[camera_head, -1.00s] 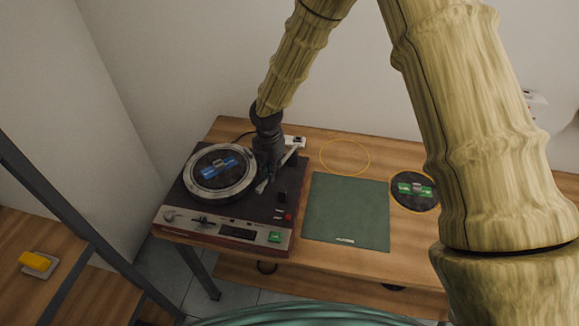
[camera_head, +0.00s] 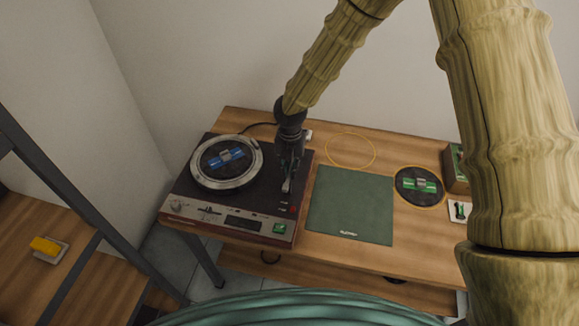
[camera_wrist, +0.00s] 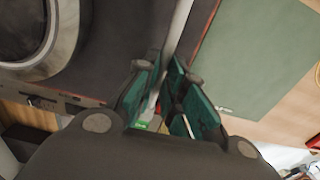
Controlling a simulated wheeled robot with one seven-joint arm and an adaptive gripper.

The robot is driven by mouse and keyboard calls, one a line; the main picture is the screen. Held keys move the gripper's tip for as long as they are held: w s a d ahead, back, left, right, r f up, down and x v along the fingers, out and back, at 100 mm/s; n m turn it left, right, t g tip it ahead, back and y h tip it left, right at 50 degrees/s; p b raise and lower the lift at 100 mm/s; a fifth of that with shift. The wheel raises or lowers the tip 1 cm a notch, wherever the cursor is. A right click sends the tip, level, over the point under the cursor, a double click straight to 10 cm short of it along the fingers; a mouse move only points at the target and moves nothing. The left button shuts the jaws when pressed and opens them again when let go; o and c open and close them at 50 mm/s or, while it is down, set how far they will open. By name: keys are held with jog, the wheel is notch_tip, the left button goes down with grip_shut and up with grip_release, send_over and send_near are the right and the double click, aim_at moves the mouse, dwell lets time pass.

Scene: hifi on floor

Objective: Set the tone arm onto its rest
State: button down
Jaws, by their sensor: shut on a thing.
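The turntable (camera_head: 190,203) stands at the left of the wooden table, with a black record with a blue label (camera_head: 222,157) on its platter. My gripper (camera_head: 288,180) is over the deck's right side, right of the platter. In the wrist view my gripper (camera_wrist: 166,72) is shut on the tone arm (camera_wrist: 180,28), a thin pale rod running away between the fingers. The rod lies along the deck's right edge, clear of the platter (camera_wrist: 68,38). The fingers hide part of the rod. I cannot make out the rest or whether the rod touches it.
A green mat (camera_head: 350,205) lies right of the turntable. A box (camera_head: 453,168) and a small white card (camera_head: 460,211) are at the right, beside my arm.

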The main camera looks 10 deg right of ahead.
jog(key=c, duration=1.5)
grip_release()
jog(key=shift+d, duration=0.1)
notch_tip(320, 180, up, 12)
